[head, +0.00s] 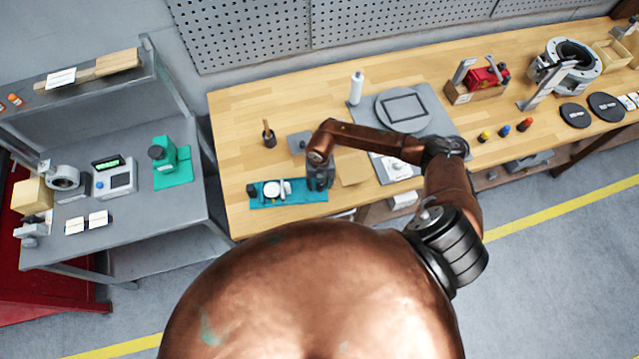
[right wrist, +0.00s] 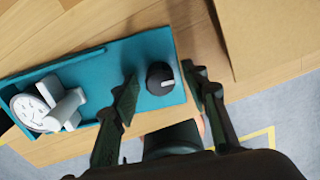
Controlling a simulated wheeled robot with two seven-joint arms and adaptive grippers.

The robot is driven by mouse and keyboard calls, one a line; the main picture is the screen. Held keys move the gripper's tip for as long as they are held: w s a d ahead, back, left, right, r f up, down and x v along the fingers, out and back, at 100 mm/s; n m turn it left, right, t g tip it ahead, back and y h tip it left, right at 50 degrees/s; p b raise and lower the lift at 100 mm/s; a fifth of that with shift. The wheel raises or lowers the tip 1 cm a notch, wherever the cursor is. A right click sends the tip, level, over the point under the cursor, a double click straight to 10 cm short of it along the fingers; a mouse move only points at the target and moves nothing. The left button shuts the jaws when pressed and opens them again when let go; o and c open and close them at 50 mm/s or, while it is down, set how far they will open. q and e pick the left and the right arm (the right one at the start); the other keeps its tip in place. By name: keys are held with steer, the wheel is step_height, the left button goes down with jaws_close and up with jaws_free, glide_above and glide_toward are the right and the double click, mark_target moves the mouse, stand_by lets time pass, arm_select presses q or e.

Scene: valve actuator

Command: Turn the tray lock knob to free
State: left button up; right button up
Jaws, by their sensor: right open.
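The teal tray (head: 310,195) lies on the wooden bench near its front edge. It also shows in the right wrist view (right wrist: 110,58). The tray lock knob (right wrist: 160,77) is a round black knob with a pale pointer mark, at one end of the tray. My right gripper (right wrist: 164,80) is open, with one finger on each side of the knob and visible gaps between. In the head view my right gripper (head: 319,180) is over the tray's right end and hides the knob there. My left gripper is not in view.
A white round gauge (right wrist: 30,112) and pale grey fittings (right wrist: 66,108) sit in the tray's other end. A cardboard-coloured sheet (head: 352,168) lies right of the tray. A grey pad (head: 300,143) is behind it. The bench front edge is close.

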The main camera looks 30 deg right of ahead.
steer(key=shift+a, duration=0.1)
jaws_close()
stand_by(0.5)
steer(key=shift+f, duration=0.1)
